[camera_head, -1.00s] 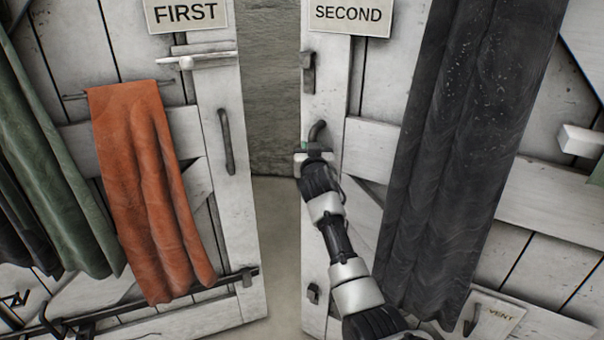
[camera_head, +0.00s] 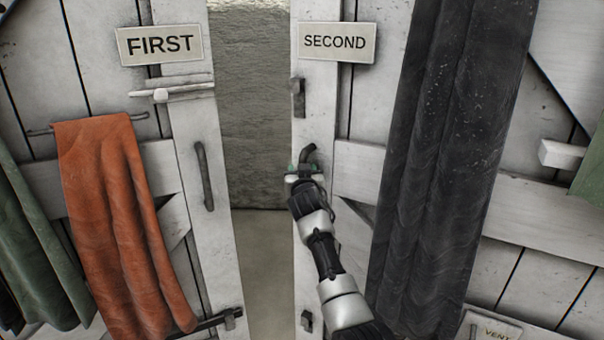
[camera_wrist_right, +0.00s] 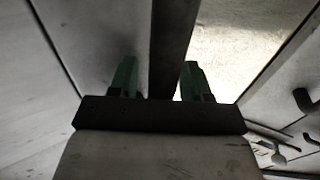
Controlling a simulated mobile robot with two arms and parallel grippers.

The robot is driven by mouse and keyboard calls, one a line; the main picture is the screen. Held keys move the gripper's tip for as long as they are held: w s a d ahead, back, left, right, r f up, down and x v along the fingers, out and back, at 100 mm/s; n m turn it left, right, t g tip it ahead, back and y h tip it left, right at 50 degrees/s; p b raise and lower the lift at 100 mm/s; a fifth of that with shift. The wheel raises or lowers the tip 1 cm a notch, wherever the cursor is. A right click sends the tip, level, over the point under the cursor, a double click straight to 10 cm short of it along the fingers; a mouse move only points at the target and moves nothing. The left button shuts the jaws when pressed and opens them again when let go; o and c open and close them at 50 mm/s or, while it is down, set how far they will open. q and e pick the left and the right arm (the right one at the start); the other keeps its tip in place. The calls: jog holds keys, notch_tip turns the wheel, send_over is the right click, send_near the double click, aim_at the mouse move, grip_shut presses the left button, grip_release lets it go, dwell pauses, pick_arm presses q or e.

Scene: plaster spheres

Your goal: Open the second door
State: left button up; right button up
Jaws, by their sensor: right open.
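The second door (camera_head: 350,110) is white planked wood under the SECOND sign (camera_head: 336,42), on the right of the head view. Its dark handle (camera_head: 308,153) is near its left edge. My right gripper (camera_head: 303,170) is at this handle, covering its lower part. In the right wrist view, the green fingertips of my right gripper (camera_wrist_right: 158,78) are apart, with a dark bar (camera_wrist_right: 173,40) between them, probably the handle. Whether the fingers touch it is unclear. My left gripper is not in view.
The first door (camera_head: 185,125), with its FIRST sign (camera_head: 160,44) and an orange cloth (camera_head: 115,210), stands at left. A gap between the doors shows a stone wall (camera_head: 250,110). A dark curtain (camera_head: 440,150) hangs on the second door. A pale block (camera_head: 562,154) juts out at right.

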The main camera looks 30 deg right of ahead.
jog(key=v, duration=1.1)
jog(key=shift+b, duration=0.3)
jog(key=shift+w, duration=0.1)
jog(key=s+a+f+n+g+y, duration=0.1)
jog(key=a+f+n+g+y, duration=0.1)
jog(key=f, duration=1)
jog(key=s+a+f+n+g+y, duration=0.1)
jog(key=a+f+n+y, duration=0.15)
jog(key=f, duration=0.95)
jog(key=s+a+f+g+y, duration=0.1)
jog(key=s+f+g, duration=0.1)
jog(key=s+f, duration=0.35)
jog(key=s+a+f+n+g, duration=0.1)
jog(key=s+a+f, duration=0.15)
jog(key=f, duration=0.65)
jog(key=s+a+f+g+y, duration=0.1)
jog(key=s+f+g, duration=0.1)
jog(key=s+f, duration=0.4)
jog(key=s+a+f+n+g+p, duration=0.1)
jog(key=s+f+g, duration=0.1)
jog(key=s+f, duration=0.7)
jog(key=s+a+f+g, duration=0.1)
jog(key=s+f+g, duration=0.1)
jog(key=s+f, duration=0.7)
jog(key=s+f+g, duration=0.2)
jog(key=s+g, duration=0.1)
jog(key=s, duration=1.9)
jog(key=shift+s+d+f+n+y, duration=0.2)
jog(key=shift+s+f+n+y, duration=0.15)
jog(key=shift+s+n+y, duration=0.1)
